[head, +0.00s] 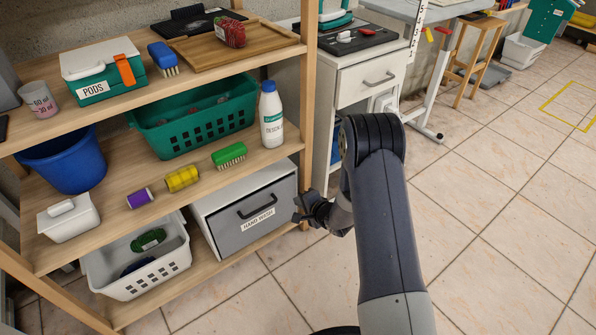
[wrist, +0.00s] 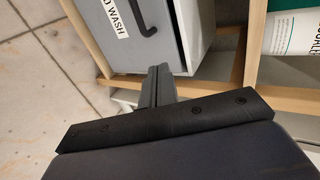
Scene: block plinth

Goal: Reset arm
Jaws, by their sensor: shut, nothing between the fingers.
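My gripper (head: 307,209) is in front of the right end of the wooden shelf unit, beside the grey drawer box (head: 246,211) labelled "HAND WASH". It looks small and dark in the head view, with its fingers together and nothing between them. In the wrist view the shut fingers (wrist: 157,84) point toward the drawer box, which shows at the top (wrist: 150,35). My arm reaches up from the bottom of the head view and bends over toward the shelf.
The shelf unit (head: 308,95) carries a green basket (head: 190,120), a blue bucket (head: 63,158), a white bottle (head: 271,112), brushes and a white basket (head: 135,270). A white drawer cabinet (head: 370,85) stands behind my arm. The tiled floor at right is clear.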

